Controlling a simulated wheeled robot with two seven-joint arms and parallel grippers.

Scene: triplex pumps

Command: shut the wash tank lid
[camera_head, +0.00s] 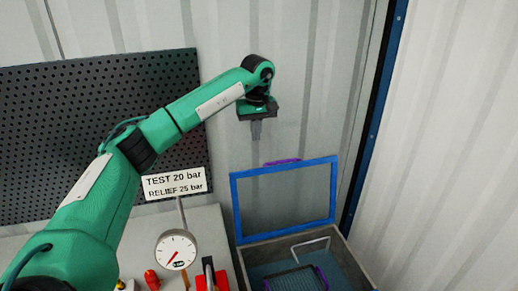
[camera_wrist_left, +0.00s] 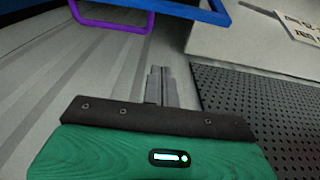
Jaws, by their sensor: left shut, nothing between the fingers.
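The wash tank (camera_head: 350,265) is a grey box at the lower right in the head view. Its lid (camera_head: 234,207), a blue frame with a clear or see-through middle, stands up open at the tank's back edge. A purple handle (camera_head: 282,162) is on the lid's top edge. My left gripper (camera_head: 256,138) is shut and empty, pointing down above and a little left of the handle, apart from it. In the left wrist view the shut fingers (camera_wrist_left: 158,85) show below the purple handle (camera_wrist_left: 120,22) and the blue frame (camera_wrist_left: 190,10). My right gripper is not in view.
A bench (camera_head: 212,235) left of the tank carries a pressure gauge (camera_head: 175,250), a sign (camera_head: 175,184) and small red parts. A dark perforated panel (camera_head: 60,140) stands behind it. A corrugated wall lies close behind the lid and to the right.

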